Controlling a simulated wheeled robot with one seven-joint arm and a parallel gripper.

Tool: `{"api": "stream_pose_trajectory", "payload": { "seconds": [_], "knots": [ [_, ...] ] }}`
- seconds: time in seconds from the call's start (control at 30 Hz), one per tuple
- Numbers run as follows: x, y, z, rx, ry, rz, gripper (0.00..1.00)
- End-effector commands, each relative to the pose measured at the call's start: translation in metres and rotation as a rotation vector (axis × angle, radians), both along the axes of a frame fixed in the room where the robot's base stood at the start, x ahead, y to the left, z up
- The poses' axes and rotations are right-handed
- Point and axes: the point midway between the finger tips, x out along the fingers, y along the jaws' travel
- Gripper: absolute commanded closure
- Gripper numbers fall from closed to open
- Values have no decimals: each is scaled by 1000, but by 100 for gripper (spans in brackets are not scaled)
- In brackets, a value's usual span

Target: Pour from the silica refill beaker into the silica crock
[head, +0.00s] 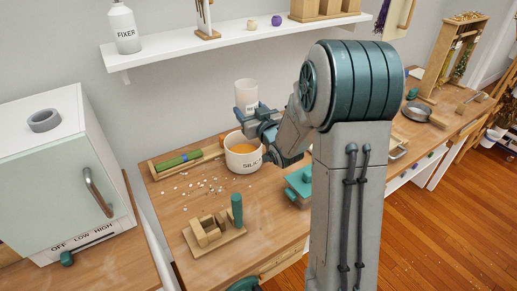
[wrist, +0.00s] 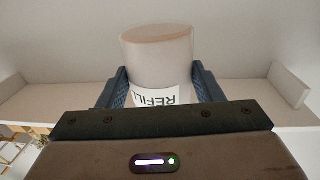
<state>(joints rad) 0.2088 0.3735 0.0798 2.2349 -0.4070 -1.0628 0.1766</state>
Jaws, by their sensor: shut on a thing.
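The silica refill beaker (head: 245,93) is a pale, translucent cup, held upright, or nearly so, above the back of the bench. In the wrist view the beaker (wrist: 160,62) sits between the fingers, its "REFILL" label showing upside down. My gripper (head: 258,118) is shut on the beaker, and in the wrist view my gripper (wrist: 160,92) has a finger on each side of it. The silica crock (head: 240,160) is a white round pot with orange contents, standing on the bench just below the beaker. Part of its label is hidden by my arm.
White granules (head: 195,187) lie scattered on the bench left of the crock. A wooden tray with a green roll (head: 180,160), a wooden block stand (head: 212,235) and a teal press-like thing (head: 298,186) stand around it. A white shelf (head: 235,38) runs above.

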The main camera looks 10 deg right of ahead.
Motion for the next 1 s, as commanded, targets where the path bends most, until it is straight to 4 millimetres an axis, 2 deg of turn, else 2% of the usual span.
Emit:
{"api": "stream_pose_trajectory", "payload": {
  "seconds": [0.03,0.4,0.6,1.0],
  "knots": [
    [-3,-3,-16,-3,-6,18,70],
    [-30,-11,-52,-2,-4,148,70],
    [-38,-14,-59,0,-2,175,70],
    [-46,-17,-56,-29,94,180,70]
  ]
}}
